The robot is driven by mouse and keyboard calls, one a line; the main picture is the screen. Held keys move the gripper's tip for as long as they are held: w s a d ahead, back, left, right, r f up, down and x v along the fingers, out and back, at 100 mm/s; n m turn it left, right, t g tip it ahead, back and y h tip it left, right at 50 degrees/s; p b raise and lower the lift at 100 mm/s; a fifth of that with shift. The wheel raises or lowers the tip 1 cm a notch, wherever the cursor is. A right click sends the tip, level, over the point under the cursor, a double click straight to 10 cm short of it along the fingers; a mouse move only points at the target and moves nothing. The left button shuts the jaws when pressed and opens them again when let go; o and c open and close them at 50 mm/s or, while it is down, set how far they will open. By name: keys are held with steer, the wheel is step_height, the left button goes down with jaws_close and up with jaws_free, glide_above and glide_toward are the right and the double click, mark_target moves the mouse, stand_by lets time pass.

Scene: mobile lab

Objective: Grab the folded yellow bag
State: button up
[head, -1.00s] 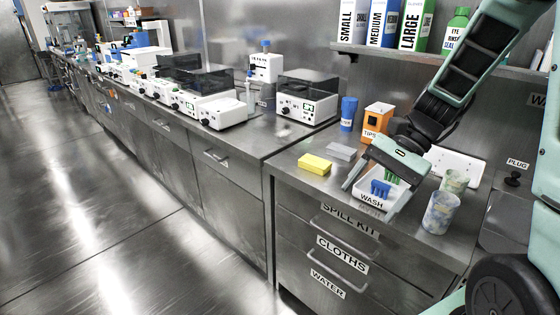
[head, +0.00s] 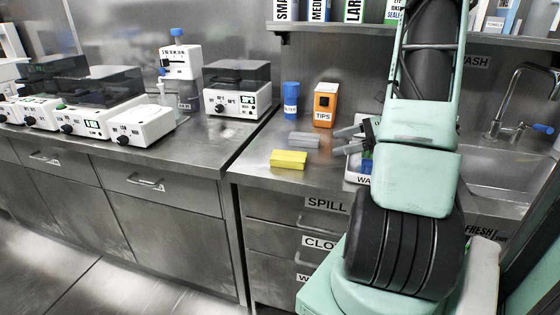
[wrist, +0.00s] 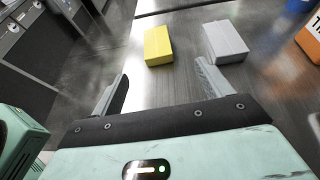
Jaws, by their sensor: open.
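The folded yellow bag (head: 288,159) lies flat on the steel counter near its front edge, a small bright block shape. It also shows in the wrist view (wrist: 158,46), ahead of my fingertips and between their lines, toward the left finger. My gripper (head: 342,141) is open and empty, to the right of the yellow bag in the head view and apart from it. In the wrist view my gripper (wrist: 163,80) has both fingers spread, with bare counter between them. My arm hides part of the gripper in the head view.
A grey folded block (head: 304,140) lies just behind the yellow bag, and in the wrist view (wrist: 225,42) to its right. A blue cup (head: 291,100) and an orange TIPS box (head: 325,105) stand behind. The WASH tray (head: 356,177) is partly hidden by my arm.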

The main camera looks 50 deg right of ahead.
glide_toward(289, 155)
steer(key=x, duration=0.5)
steer(key=shift+d+f+b, duration=0.15)
steer(key=shift+d+b, duration=0.1)
steer(key=shift+b, duration=0.15)
steer(key=shift+a+x, duration=0.15)
steer(key=shift+x, duration=1.2)
steer(key=shift+a+x, duration=0.15)
steer(key=shift+x, duration=1.15)
steer(key=c, duration=1.1)
